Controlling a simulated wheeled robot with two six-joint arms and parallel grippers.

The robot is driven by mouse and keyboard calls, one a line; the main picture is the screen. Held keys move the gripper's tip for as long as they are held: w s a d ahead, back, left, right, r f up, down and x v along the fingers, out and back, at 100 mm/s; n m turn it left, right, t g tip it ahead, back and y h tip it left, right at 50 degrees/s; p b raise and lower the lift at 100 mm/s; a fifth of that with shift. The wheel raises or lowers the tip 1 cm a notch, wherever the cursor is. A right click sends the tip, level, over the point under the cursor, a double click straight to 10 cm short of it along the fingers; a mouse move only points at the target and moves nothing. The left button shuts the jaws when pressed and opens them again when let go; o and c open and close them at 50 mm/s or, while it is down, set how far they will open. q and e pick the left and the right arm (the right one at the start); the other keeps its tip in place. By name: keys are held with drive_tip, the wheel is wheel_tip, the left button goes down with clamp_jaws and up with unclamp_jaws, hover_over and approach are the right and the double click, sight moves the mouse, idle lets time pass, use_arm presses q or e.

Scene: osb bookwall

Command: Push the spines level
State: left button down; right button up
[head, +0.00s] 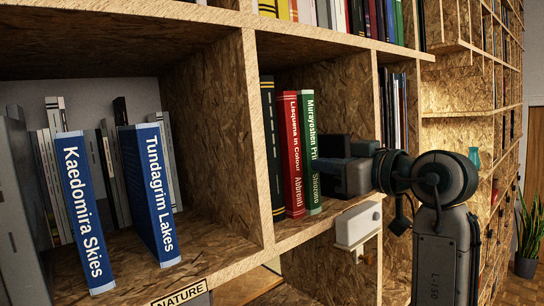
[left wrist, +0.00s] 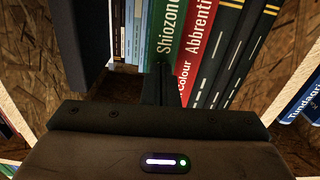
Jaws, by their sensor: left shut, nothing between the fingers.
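A green book, Murayoshen Pri... Shiozone (head: 309,150), a red book, Lisquena in Colour (head: 291,150), and a dark book with yellow bands (head: 271,150) stand upright in the middle compartment. My left gripper (head: 322,172) is shut and empty at the green book's right side, low down. In the left wrist view my gripper's fingers (left wrist: 161,75) overlap the lower green spine (left wrist: 165,35); I cannot tell whether they touch it. The red spine (left wrist: 205,40) is beside it, then dark spines (left wrist: 240,50). My right gripper is not in view.
Blue books Kaedomira Skies (head: 84,210) and Tundagrim Lakes (head: 150,190) stand forward in the left compartment, with several books behind. A wooden divider (head: 252,130) separates the compartments. A white box (head: 358,224) is below the arm. A NATURE label (head: 180,293) is on the shelf edge.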

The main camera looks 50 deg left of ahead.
use_arm(q)
drive_tip(key=shift+a, duration=0.6)
drive_tip(key=shift+w+d+f, duration=0.1)
drive_tip(key=shift+d+f, duration=0.1)
drive_tip(key=shift+d, duration=0.35)
drive_tip(key=d+b, duration=0.4)
drive_tip(key=b, duration=0.1)
drive_tip(key=shift+s+d+r, duration=0.2)
drive_tip(key=shift+s+d, duration=0.1)
drive_tip(key=shift+d, duration=0.1)
drive_tip(key=shift+a, duration=0.1)
